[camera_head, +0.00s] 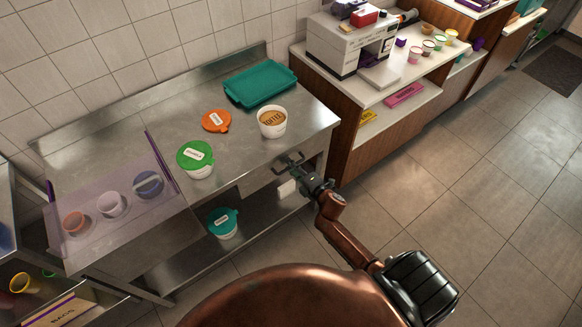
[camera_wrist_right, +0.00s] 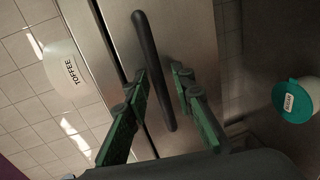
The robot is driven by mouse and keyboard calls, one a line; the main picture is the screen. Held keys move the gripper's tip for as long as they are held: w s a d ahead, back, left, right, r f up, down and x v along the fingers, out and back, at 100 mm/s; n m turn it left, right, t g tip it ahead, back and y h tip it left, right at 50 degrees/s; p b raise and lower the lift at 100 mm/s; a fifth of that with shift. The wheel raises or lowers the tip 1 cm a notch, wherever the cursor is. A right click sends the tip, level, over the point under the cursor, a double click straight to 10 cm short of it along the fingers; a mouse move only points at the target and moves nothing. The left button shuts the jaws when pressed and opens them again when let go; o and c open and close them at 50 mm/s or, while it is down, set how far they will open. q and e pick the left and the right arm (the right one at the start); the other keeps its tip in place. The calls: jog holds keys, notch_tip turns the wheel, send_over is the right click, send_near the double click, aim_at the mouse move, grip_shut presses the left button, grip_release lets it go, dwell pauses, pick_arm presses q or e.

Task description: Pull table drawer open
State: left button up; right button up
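The steel table (camera_head: 246,153) has a drawer (camera_head: 262,182) under the right part of its top; its front looks flush with the table, as far as I can tell. The dark bar handle (camera_wrist_right: 151,75) runs slantwise across the steel drawer front in the right wrist view. My right gripper (camera_head: 299,171) is at the drawer front in the head view. In the wrist view its green fingers (camera_wrist_right: 161,74) are apart, one on each side of the handle, with gaps visible. The gripper partly hides the handle in the head view. My left gripper is not in view.
A toffee tub (camera_head: 272,124), a green-lidded tub (camera_head: 197,160), an orange lid (camera_head: 216,121) and a teal tray (camera_head: 260,84) are on the tabletop. A teal-lidded tub (camera_head: 224,223) stands on the lower shelf. A wooden counter (camera_head: 372,140) is close on the right. Floor in front is clear.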

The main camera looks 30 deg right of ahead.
grip_shut()
dwell(0.5)
